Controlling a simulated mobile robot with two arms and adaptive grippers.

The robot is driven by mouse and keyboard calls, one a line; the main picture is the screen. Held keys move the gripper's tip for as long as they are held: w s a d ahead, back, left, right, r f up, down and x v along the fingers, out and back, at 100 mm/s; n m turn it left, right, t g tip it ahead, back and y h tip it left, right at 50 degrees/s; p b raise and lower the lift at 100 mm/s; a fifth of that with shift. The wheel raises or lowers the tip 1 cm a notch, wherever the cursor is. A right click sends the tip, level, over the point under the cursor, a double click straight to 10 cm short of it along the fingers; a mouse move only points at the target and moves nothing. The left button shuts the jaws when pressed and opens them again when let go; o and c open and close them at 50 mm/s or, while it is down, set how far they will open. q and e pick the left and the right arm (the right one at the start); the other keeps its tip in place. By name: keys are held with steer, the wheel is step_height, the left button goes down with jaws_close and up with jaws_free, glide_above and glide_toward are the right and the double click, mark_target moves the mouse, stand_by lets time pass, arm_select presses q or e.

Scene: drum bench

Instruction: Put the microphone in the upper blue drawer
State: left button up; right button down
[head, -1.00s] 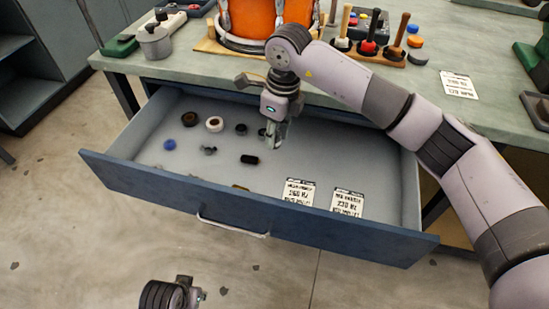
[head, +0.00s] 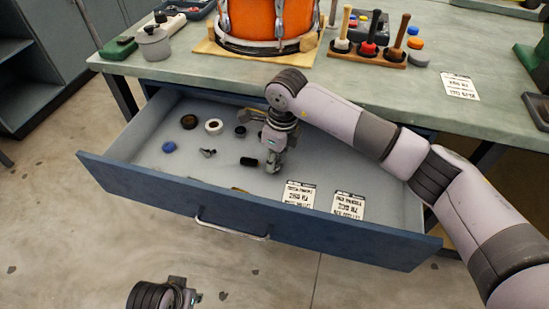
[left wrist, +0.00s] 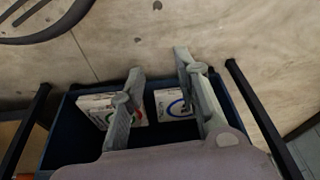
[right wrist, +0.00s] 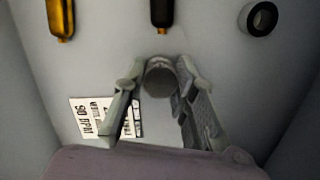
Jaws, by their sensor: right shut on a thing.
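The blue drawer (head: 330,236) stands pulled out under the bench top. My right gripper (head: 272,166) is down inside it, near the middle, pointing downward. In the right wrist view its fingers (right wrist: 160,80) are closed around a dark grey, round-ended thing, the microphone (right wrist: 161,74), seen end-on. The rest of the microphone is hidden, and I cannot tell whether it touches the drawer floor. My left gripper (head: 192,296) is low in front of the drawer. Its fingers (left wrist: 160,84) are apart and empty in the left wrist view.
Several small items lie in the drawer, among them a black cylinder (head: 249,161), a white ring (head: 214,127) and a blue cap (head: 169,147). Two labels (head: 299,193) are on its right floor. An orange drum (head: 265,18) stands above. A dark blue bin (left wrist: 72,128) holds cartons.

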steer(key=shift+f, duration=0.1)
steer(key=c, duration=1.3)
jaws_free()
arm_select(q)
steer(key=shift+r, duration=0.45)
step_height(320, 180, down, 6)
steer(key=p, duration=0.1)
steer(key=shift+p, duration=0.3)
arm_select(e)
steer(key=r, duration=0.4)
steer(key=d+r, duration=0.1)
steer(key=r, duration=0.7)
steer(key=shift+s+d+r, duration=0.15)
steer(key=shift+s, duration=0.2)
arm_select(q)
steer(key=shift+d, duration=0.1)
